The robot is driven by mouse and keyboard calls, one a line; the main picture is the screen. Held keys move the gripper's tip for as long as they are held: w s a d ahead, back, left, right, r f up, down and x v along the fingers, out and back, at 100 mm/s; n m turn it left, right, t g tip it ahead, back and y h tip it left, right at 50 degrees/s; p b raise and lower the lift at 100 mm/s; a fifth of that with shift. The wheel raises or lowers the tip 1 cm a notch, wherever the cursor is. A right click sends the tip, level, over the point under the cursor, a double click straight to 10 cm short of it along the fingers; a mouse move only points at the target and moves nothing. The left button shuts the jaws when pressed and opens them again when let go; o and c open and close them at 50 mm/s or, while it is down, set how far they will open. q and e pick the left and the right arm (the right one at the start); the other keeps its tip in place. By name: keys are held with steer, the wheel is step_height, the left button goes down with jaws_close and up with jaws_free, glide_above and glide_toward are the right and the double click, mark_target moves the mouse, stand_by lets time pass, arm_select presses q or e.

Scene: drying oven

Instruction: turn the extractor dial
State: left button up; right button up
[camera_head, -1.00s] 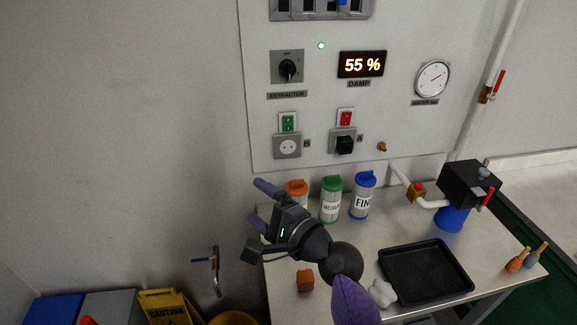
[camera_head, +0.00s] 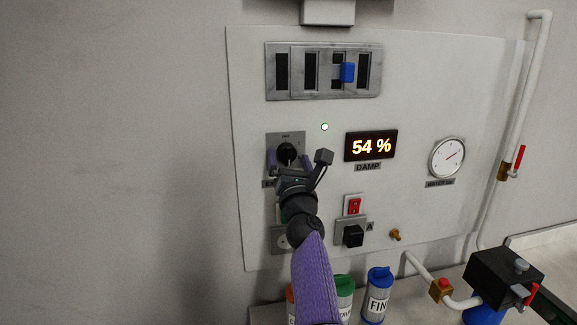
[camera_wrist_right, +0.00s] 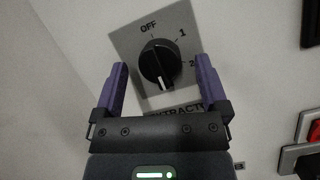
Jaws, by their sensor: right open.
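The extractor dial (camera_head: 287,152) is a black round knob on a grey square plate on the wall panel. In the right wrist view the dial (camera_wrist_right: 160,62) shows marks OFF, 1 and 2 around it, and its white pointer line is at the bottom, away from those marks. My right gripper (camera_head: 290,160) is open in front of the dial. In the right wrist view its purple fingers (camera_wrist_right: 163,80) stand to either side of the knob; I cannot tell whether they touch it. The EXTRACTOR label is partly hidden behind the gripper. My left gripper is not in view.
The DAMP display (camera_head: 371,146) reads 54 %, right of the dial. A slotted grey slider plate with a blue knob (camera_head: 348,72) is above. A black plug (camera_head: 353,236) sticks out at lower right. Bottles, including the blue-lidded one (camera_head: 377,295), stand below.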

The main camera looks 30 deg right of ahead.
steer(key=shift+w+d+r, duration=0.15)
steer(key=shift+w, duration=0.2)
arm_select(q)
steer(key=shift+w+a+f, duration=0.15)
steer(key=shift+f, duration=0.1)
arm_select(e)
steer(key=shift+r, duration=0.1)
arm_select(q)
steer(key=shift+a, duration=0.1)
arm_select(e)
steer(key=shift+c, duration=0.3)
jaws_close()
